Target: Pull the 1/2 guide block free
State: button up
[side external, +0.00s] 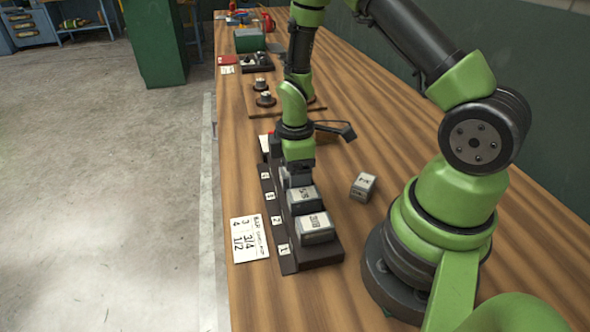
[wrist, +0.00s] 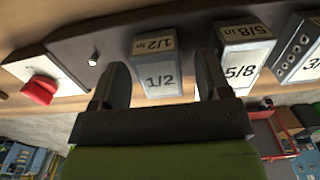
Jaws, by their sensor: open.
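The 1/2 guide block (wrist: 158,74) is grey with white labels and stands between the two fingers of my gripper (wrist: 160,66) in the wrist view. The fingers are apart, one on each side of it, and I cannot tell whether either touches it. In the side view my gripper (side external: 299,170) points down over the dark rack (side external: 318,256) and hides most of a block there. The 5/8 block (wrist: 243,58) is just right of the right finger; it also shows in the side view (side external: 304,197), in front of my gripper.
Another block (side external: 316,228) sits at the rack's near end. A loose block (side external: 362,186) lies on the bench right of the rack. A written card (side external: 250,238) lies left of it. A board with dark round parts (side external: 265,99) is behind. Bare bench lies at the near left.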

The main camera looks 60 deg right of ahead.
jog(key=shift+f, duration=0.15)
jog(key=c, duration=1)
jog(key=shift+r, duration=1.2)
jog(key=shift+r, duration=2.5)
